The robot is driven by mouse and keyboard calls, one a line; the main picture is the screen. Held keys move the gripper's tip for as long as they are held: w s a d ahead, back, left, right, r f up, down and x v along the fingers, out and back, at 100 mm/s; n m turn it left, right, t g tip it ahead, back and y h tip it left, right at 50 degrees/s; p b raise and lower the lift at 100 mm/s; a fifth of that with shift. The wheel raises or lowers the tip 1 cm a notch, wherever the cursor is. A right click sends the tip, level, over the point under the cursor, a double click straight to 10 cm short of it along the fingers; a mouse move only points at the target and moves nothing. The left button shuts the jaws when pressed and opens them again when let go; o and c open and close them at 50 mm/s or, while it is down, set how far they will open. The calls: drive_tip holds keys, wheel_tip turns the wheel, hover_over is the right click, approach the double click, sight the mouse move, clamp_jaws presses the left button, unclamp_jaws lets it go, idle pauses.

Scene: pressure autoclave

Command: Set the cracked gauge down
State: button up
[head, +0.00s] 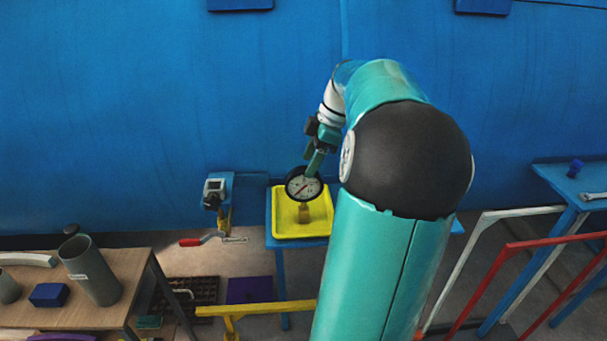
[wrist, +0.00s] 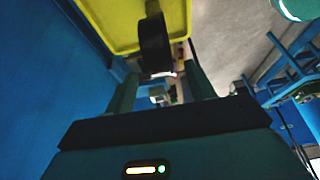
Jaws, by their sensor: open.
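The gauge (head: 303,184) has a round white dial with a black rim, a red mark and a brass stem. It appears upright over the yellow tray (head: 287,228), its stem against the tray floor in the picture. A crack is too small to make out. My gripper (head: 316,163) is just above and behind the dial. In the wrist view my gripper (wrist: 163,92) has its fingers apart, and the gauge's dark edge (wrist: 154,45) lies ahead of the gap. The yellow tray (wrist: 108,22) shows beyond. I cannot tell whether a finger still touches the gauge.
The tray stands on a blue table (head: 281,268) against the blue autoclave wall (head: 150,110). A wooden bench (head: 120,268) holds a grey cylinder (head: 92,275). Red and white rails (head: 500,255) stand at right.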

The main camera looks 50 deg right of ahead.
drive_tip(key=v, duration=0.5)
drive_tip(key=shift+r, duration=0.15)
drive_tip(key=w+a+m+g+h, duration=0.1)
drive_tip(key=w+a+m, duration=0.15)
drive_tip(key=a, duration=0.85)
drive_tip(key=w+a+m+h, duration=0.15)
drive_tip(key=w+a, duration=0.25)
drive_tip(key=a, duration=0.6)
drive_tip(key=s+a+f+m+t, duration=0.1)
drive_tip(key=s+a+f, duration=0.1)
drive_tip(key=a, duration=0.4)
drive_tip(key=s+a+f+m+t, duration=0.1)
drive_tip(key=s+a+f, duration=0.1)
drive_tip(key=s+a, duration=0.2)
drive_tip(key=s+a+f+m+t, duration=0.1)
drive_tip(key=s+a+f+m, duration=0.1)
drive_tip(key=a, duration=0.8)
drive_tip(key=shift+s+a+f, duration=0.2)
drive_tip(key=shift+s+f, duration=0.15)
drive_tip(key=shift+s, duration=0.2)
